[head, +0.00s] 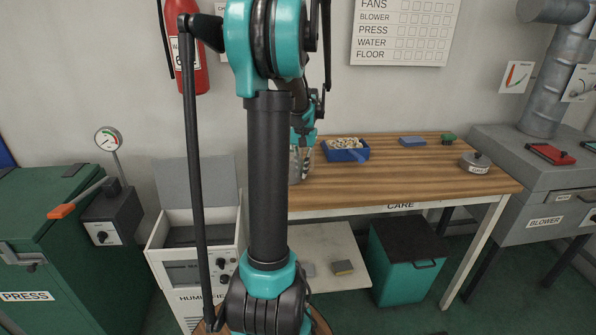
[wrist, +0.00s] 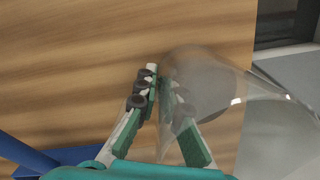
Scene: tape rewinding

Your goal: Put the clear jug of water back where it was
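The clear jug (wrist: 215,95) fills the right middle of the wrist view, with its see-through wall in front of one finger of my gripper (wrist: 164,90). The fingertips are close together at the jug's side, and my gripper appears shut on it; the exact contact is hard to see through the clear wall. In the head view, my gripper (head: 306,165) points down at the left end of the wooden table (head: 400,180). The jug (head: 294,168) shows there as a pale shape, partly hidden by my arm. The water level cannot be made out.
A blue tray (head: 347,155) of small pale pieces lies just right of my gripper. A round grey weight (head: 475,163) and blue and green blocks sit farther right. The open white humidifier box (head: 196,240) stands left of the table. The table's middle is clear.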

